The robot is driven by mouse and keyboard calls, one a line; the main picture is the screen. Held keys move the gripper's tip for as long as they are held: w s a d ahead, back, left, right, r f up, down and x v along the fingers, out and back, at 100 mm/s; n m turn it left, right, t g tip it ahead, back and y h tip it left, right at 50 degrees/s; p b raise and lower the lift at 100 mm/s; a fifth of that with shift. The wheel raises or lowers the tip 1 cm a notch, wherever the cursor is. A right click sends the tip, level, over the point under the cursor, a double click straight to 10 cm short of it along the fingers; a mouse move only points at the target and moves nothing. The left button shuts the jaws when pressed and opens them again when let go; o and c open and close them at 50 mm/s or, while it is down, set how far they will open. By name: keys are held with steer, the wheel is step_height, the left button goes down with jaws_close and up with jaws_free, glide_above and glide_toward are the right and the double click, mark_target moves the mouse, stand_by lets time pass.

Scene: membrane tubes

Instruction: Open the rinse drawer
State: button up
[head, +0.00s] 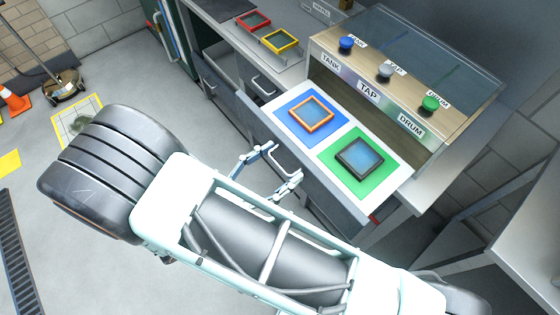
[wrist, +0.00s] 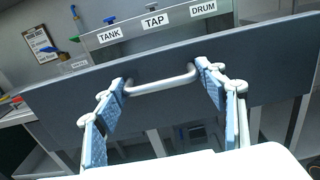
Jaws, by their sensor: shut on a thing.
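The drawer (head: 268,122) under the bench stands pulled out, its grey front towards me. No rinse label is legible on it. Its bar handle (head: 285,162) is on the middle of that front. My gripper (head: 270,171) is at the drawer front, shut on the handle. In the wrist view, the handle (wrist: 165,83) spans between the two blue-padded fingers of my gripper (wrist: 162,90), one at each end. The wide grey drawer front (wrist: 270,70) fills the middle of that view.
In the drawer, an orange-rimmed frame (head: 311,113) lies on a blue area and a black-rimmed frame (head: 360,158) on a green one. A glass-topped case (head: 400,65) with TANK, TAP and DRUM labels stands behind. Red (head: 253,21) and yellow (head: 280,40) frames are on the left bench.

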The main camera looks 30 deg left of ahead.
steer(key=o, duration=1.4)
steer(key=shift+d, duration=0.1)
steer(key=v, duration=1.2)
